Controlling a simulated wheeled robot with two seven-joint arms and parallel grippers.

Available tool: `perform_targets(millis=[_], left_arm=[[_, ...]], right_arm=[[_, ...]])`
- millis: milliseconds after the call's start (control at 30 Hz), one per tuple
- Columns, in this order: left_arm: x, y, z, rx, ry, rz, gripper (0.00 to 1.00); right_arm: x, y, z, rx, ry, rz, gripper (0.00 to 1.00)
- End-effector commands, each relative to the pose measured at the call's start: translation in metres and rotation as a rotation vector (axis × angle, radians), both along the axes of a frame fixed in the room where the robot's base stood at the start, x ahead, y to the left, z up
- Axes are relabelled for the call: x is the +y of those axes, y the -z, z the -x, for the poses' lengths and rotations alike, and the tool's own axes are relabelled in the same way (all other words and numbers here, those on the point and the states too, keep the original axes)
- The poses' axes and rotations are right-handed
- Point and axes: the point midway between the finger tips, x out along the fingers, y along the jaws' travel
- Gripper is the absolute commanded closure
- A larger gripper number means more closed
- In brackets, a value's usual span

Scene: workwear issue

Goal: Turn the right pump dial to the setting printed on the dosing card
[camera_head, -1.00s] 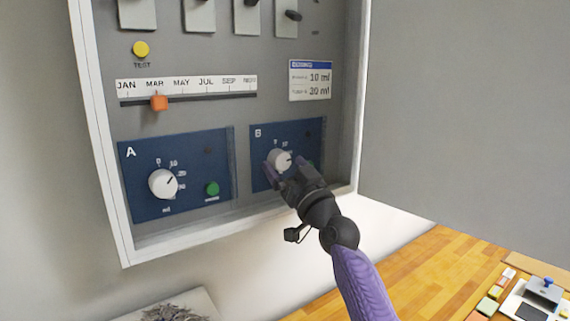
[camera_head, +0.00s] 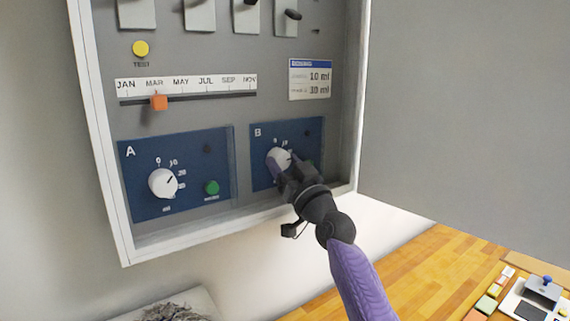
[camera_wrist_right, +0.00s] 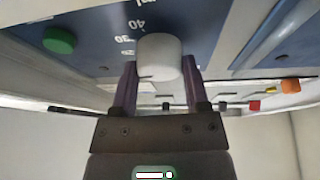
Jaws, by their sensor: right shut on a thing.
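The right pump dial (camera_head: 279,158) is a white knob on blue panel B (camera_head: 262,184). My right gripper (camera_head: 283,163) is shut on it, one purple finger on each side. In the right wrist view the white knob (camera_wrist_right: 160,56) sits between the fingers (camera_wrist_right: 160,82). Numbers, including 40, show beside it upside down; its pointer is hard to make out. The dosing card (camera_head: 310,79) is at upper right of the cabinet. My left gripper is out of view.
Panel A (camera_head: 143,204) has its own white dial (camera_head: 163,184) and a green button (camera_head: 211,188). An orange slider (camera_head: 158,102) sits above, near MAR. The cabinet's lower edge (camera_head: 190,241) runs below the panels. The grey door (camera_head: 460,120) stands open at right.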

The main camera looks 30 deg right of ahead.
Motion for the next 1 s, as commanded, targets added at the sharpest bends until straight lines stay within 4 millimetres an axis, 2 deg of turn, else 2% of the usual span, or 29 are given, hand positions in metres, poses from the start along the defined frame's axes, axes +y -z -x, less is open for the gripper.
perform_targets(millis=[267, 600, 1000], left_arm=[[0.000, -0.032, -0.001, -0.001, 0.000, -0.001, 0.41], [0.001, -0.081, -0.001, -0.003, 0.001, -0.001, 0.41], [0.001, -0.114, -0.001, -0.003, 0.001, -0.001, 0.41]], right_arm=[[0.001, -0.006, 0.000, 0.022, -0.001, -0.135, 1.00], [0.003, -0.006, 0.000, 0.061, -0.001, -0.403, 1.00], [0.003, -0.004, 0.000, 0.090, 0.001, -0.621, 1.00]])
